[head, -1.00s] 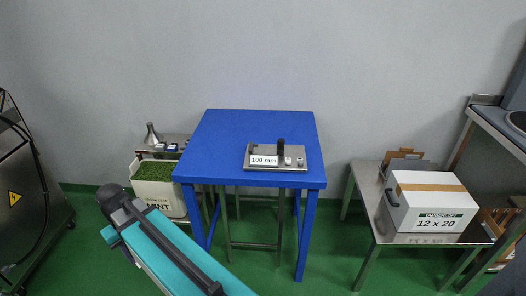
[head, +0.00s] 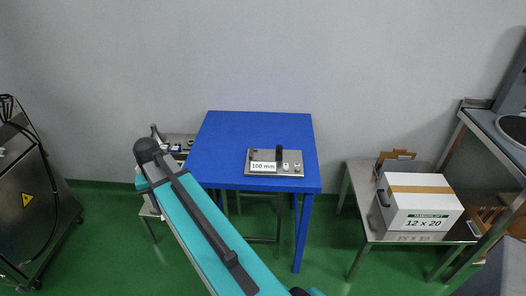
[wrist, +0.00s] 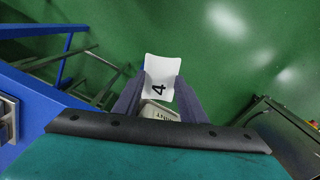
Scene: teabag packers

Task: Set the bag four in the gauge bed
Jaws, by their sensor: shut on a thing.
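The white bag (wrist: 161,66), marked with a black 4, is between the two dark fingers of my gripper (wrist: 160,80) in the wrist view. The gripper is shut on it and holds it above the green floor. The gauge bed (head: 293,171) is a metal plate with a "100 mm" label and a dark upright knob. It lies on the blue table (head: 225,140) in the head view. A metal edge at the wrist view's far left looks like part of it (wrist: 8,118). The bag is apart from the bed. The gripper itself does not show in the head view.
My arm crosses the table's left front in the head view. A low bench (head: 361,240) with a white carton (head: 420,200) stands at right. A steel machine (head: 35,200) stands at far left. The table's left part is clear.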

